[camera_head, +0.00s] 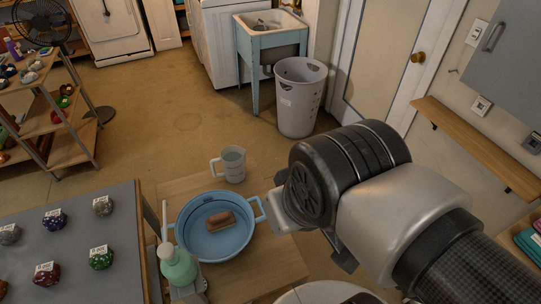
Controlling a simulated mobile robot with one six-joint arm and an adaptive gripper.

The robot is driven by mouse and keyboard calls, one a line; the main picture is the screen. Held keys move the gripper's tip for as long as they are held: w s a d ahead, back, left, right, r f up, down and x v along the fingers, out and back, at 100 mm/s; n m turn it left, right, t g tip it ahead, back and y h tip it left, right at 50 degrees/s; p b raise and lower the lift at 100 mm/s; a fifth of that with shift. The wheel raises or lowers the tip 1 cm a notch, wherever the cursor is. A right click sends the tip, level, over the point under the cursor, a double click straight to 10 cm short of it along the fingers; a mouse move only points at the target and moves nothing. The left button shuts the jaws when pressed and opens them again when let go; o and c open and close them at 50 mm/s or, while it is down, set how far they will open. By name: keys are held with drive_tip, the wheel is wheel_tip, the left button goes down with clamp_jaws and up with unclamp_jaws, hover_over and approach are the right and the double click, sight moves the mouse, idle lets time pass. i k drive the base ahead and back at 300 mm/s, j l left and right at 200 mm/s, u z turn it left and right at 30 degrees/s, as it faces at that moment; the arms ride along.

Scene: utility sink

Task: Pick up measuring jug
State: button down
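The measuring jug (233,165) is a small pale grey-white cup with its handle on the left. It stands upright at the far edge of a low wooden table, behind a blue basin. My gripper (288,212) comes in from the right, over the table's right side, to the right of and nearer than the jug. It is apart from the jug. My wrist and arm hide much of the gripper, so I cannot see whether its fingers are open or shut.
The blue two-handled basin (187,222) holds a brown block-like object (221,221). A green pump bottle (178,268) stands at its front left. A grey table (70,238) with several labelled rock-like pieces is at left. A laundry basket (300,97) stands on the floor beyond.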

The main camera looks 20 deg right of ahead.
sight(232, 157)
drive_tip(key=l+z, duration=0.1)
drive_tip(key=z, duration=1.15)
drive_tip(key=i+l, duration=0.35)
drive_tip(key=l, duration=0.15)
drive_tip(key=i+l+z, duration=0.1)
drive_tip(key=i+l, duration=0.25)
drive_tip(key=i+u, duration=0.1)
drive_tip(key=u, duration=0.3)
drive_tip(key=i+u, duration=0.15)
drive_tip(key=u, duration=0.3)
drive_tip(key=i+l+u, duration=0.1)
drive_tip(key=u, duration=0.3)
drive_tip(key=l+u, duration=0.15)
drive_tip(key=u, duration=0.25)
drive_tip(key=i+l+u, duration=0.15)
drive_tip(key=u, duration=0.3)
drive_tip(key=i+u, duration=0.15)
drive_tip(key=u, duration=0.3)
drive_tip(key=i+l+u, duration=0.1)
drive_tip(key=u, duration=0.4)
drive_tip(key=l+u, duration=0.2)
drive_tip(key=u, duration=0.25)
drive_tip(key=i+l+u, duration=0.1)
drive_tip(key=u, duration=0.4)
drive_tip(key=l+u, duration=0.3)
drive_tip(key=u, duration=0.15)
